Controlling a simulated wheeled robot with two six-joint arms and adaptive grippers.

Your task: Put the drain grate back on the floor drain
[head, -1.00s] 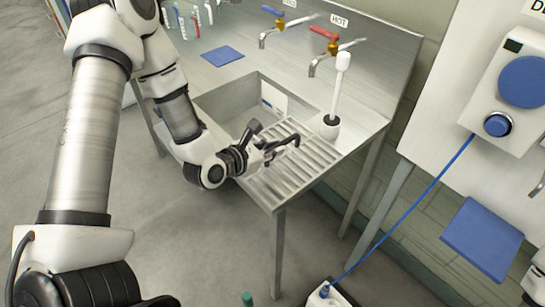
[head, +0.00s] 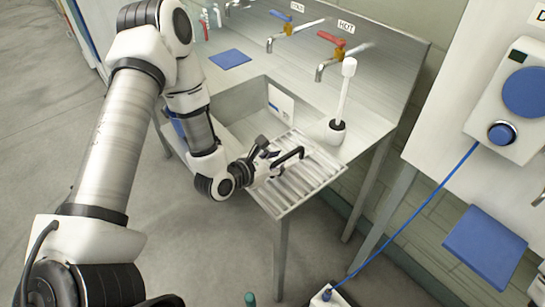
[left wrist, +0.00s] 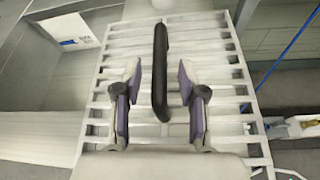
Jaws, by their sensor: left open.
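A slatted pale metal surface (head: 300,180) lies at the sink's front right end, and its bars fill the middle of the left wrist view (left wrist: 215,60). I cannot tell whether the drain grate is a separate piece there. A black arched handle (head: 292,155) stands over the slats. In the left wrist view the handle (left wrist: 160,75) runs lengthwise between my fingers. My left gripper (head: 272,165) is open, with one finger on each side of the handle and visible gaps to it (left wrist: 160,88). The floor drain and my right gripper are not in view.
The sink basin (head: 245,115) lies beside the slats. A white brush in a holder (head: 337,130) stands behind them, near two taps (head: 325,68). A blue cloth (head: 230,59) lies on the counter. A blue cable (head: 410,222) hangs at right. Floor (head: 190,255) at front left is clear.

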